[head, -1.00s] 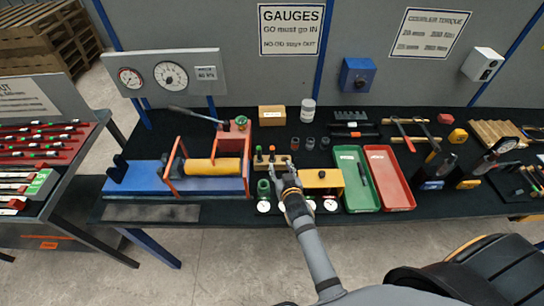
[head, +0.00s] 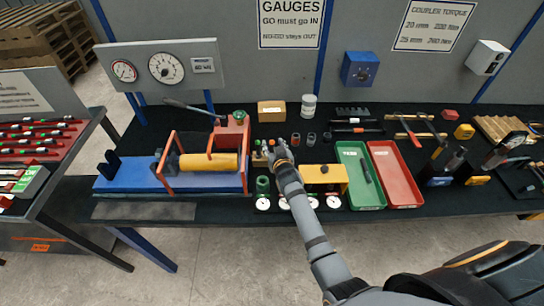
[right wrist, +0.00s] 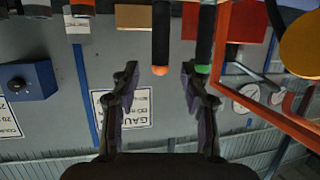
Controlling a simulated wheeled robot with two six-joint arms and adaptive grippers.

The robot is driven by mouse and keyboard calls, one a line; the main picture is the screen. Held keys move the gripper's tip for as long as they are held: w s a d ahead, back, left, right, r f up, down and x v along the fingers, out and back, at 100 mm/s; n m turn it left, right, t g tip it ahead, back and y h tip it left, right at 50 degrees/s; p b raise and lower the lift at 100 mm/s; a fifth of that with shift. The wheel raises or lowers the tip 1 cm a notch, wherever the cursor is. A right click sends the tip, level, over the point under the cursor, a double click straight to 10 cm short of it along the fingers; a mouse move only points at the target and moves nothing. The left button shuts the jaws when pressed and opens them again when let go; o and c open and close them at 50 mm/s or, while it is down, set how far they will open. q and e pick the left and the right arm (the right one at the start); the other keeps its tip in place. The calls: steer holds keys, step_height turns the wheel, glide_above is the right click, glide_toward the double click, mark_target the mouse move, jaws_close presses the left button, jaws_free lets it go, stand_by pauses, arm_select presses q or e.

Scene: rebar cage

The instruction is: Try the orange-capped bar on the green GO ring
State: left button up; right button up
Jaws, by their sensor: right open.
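The orange-capped bar (right wrist: 160,38) is dark with an orange tip and shows in the right wrist view. It stands in a small block beside a green-capped bar (right wrist: 203,40). My right gripper (right wrist: 159,73) is open, and the orange tip appears between its two fingertips; I cannot see contact. In the head view my right gripper (head: 280,152) is at the bars and partly hides them. My left gripper is not in view.
A red-framed blue machine with a yellow cylinder (head: 208,161) stands close on the left. A yellow block (head: 318,176), a green tray (head: 369,197) and a red tray (head: 402,196) lie to the right. Small grey rings (head: 311,138) stand behind the gripper.

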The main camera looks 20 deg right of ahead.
steer(key=shift+w+f, duration=0.1)
steer(key=shift+w, duration=0.2)
steer(key=shift+s, duration=0.2)
steer(key=shift+c, duration=1.3)
jaws_close()
